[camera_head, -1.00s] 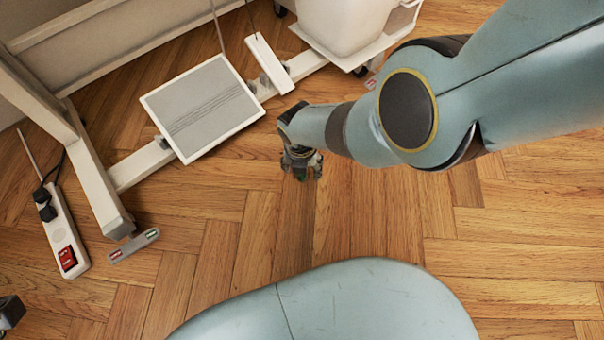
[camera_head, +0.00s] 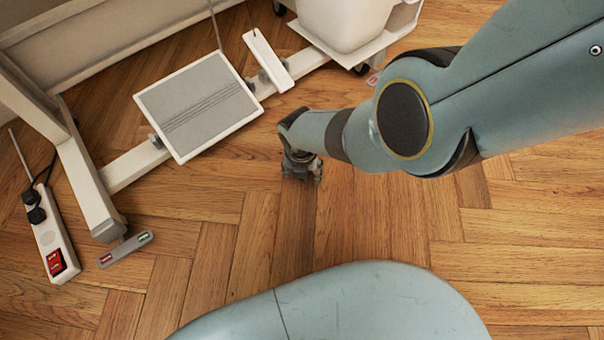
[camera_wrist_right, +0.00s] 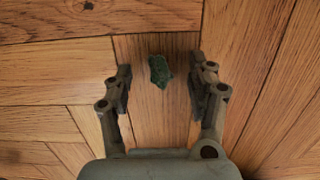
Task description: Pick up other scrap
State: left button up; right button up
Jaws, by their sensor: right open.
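A small dark green scrap (camera_wrist_right: 159,71) lies on the wooden floor in the right wrist view. It sits between the fingers of my right gripper (camera_wrist_right: 162,86), near their tips, with bare floor on both sides of it. The fingers are open and do not visibly touch the scrap. In the head view my right gripper (camera_head: 302,177) points down at the floor, and the scrap is hidden there. My left gripper is not in view.
A foot pedal (camera_head: 198,105) on a white stand frame (camera_head: 135,164) is left of my right gripper. A power strip (camera_head: 51,240) lies at far left. A white bin (camera_head: 345,22) stands at the back. Floor in front of the gripper is clear.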

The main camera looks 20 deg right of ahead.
jog(key=c, duration=0.7)
jog(key=shift+r, duration=0.1)
